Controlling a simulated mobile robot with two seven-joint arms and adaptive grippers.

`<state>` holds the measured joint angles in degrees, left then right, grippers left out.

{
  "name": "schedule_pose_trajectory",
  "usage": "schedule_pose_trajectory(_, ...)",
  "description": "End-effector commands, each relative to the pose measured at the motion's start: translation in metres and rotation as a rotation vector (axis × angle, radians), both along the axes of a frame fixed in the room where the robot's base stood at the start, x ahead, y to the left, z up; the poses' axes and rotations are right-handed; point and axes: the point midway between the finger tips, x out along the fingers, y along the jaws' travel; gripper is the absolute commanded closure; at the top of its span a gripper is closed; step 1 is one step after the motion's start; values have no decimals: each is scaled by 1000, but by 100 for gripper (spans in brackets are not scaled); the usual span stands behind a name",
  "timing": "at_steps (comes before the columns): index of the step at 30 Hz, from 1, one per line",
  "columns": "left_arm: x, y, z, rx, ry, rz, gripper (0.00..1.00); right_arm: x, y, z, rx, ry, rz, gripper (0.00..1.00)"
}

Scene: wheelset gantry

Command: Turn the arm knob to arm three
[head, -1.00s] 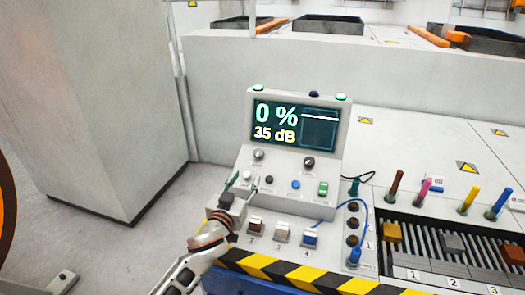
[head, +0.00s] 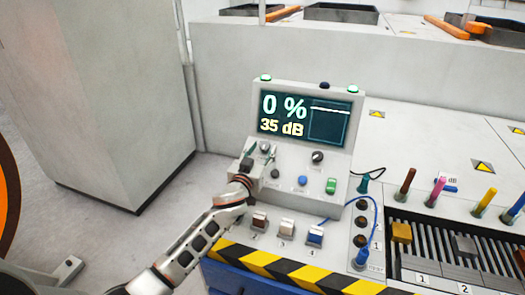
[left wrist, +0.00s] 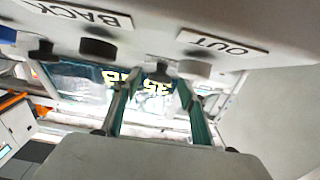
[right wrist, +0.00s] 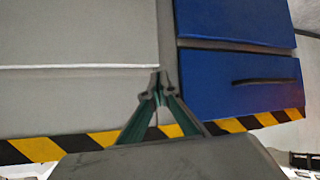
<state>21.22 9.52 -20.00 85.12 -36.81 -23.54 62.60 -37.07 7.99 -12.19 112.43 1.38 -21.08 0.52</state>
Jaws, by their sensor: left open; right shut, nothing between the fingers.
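The grey console (head: 335,180) has a light grey knob (head: 265,147) at left and a dark knob (head: 317,156) with a pale mark at right. Their labels are too small to read here, so I cannot tell which is the arm knob. My left gripper (head: 262,158) is at the console's left part, just below the light grey knob. In the left wrist view its fingers (left wrist: 155,105) are open and apart, with a small grey knob (left wrist: 160,72) beyond and between them; contact is not visible. My right gripper (right wrist: 157,95) is shut and empty, seen only in its wrist view.
A screen (head: 305,118) shows 0 % and 35 dB. A blue button (head: 302,181), a green switch (head: 331,186) and several rocker switches (head: 287,228) are close by. A blue cable (head: 375,225) and coloured pegs (head: 437,190) stand right. Blue drawers (right wrist: 240,80) face my right gripper.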

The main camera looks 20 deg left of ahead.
Motion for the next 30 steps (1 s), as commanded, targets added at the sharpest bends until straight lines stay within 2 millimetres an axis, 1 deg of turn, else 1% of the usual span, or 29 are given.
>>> schedule_pose_trajectory(7, 1, 0, 0, 0, 0, -1, 58, 2, 0, 3, 1, -6, 0, 100)
schedule_pose_trajectory(8, 1, 0, 0, 0, 0, -1, 61, 2, 0, 3, 1, -6, 0, 100)
schedule_pose_trajectory(9, 1, 0, 0, 0, 0, -1, 71, 1, 0, 3, 1, -6, 0, 100)
schedule_pose_trajectory(12, 1, 0, 0, -1, 0, -1, 96, 1, 0, 2, 1, -5, 0, 100)
schedule_pose_trajectory(18, 1, 0, 0, 1, 0, -3, 96, 0, 0, 0, 0, 1, 0, 100)
schedule_pose_trajectory(22, 1, 0, 2, 8, -1, -21, 96, 0, -1, 2, -1, 2, 0, 100)
schedule_pose_trajectory(26, 1, 2, 3, 29, -2, -63, 96, 1, -1, 11, -2, -2, 0, 100)
schedule_pose_trajectory(30, 2, 6, 6, 69, -3, -140, 96, 3, -1, 27, -1, -9, 0, 100)
